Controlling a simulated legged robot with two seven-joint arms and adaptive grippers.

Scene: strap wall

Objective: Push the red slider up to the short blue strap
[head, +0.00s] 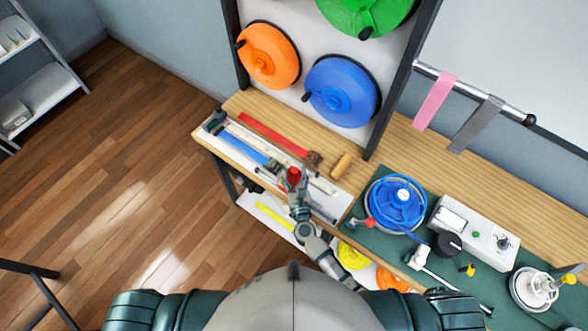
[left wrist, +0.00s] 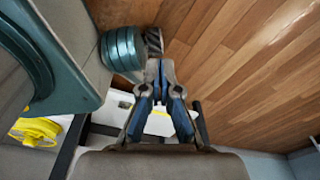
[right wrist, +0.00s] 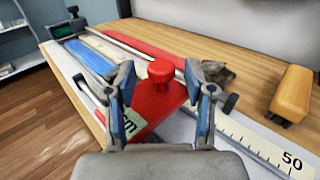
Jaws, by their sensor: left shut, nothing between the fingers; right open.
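The red slider (head: 293,174), a block with a round knob, sits on the measuring board on the wooden bench. In the right wrist view the red slider (right wrist: 158,95) stands between the fingers of my right gripper (right wrist: 163,92), which is open, one finger on each side. I cannot tell whether they touch it. The short blue strap (head: 247,147) lies along the board, further left; it also shows in the right wrist view (right wrist: 90,60), beyond the slider. My left gripper (left wrist: 160,72) is shut and empty, away from the board, in the left wrist view.
A longer red strap (head: 272,134) lies behind the blue one. A yellow-orange handle (head: 341,166) lies right of the slider. A blue reel (head: 396,202) stands on the green mat to the right.

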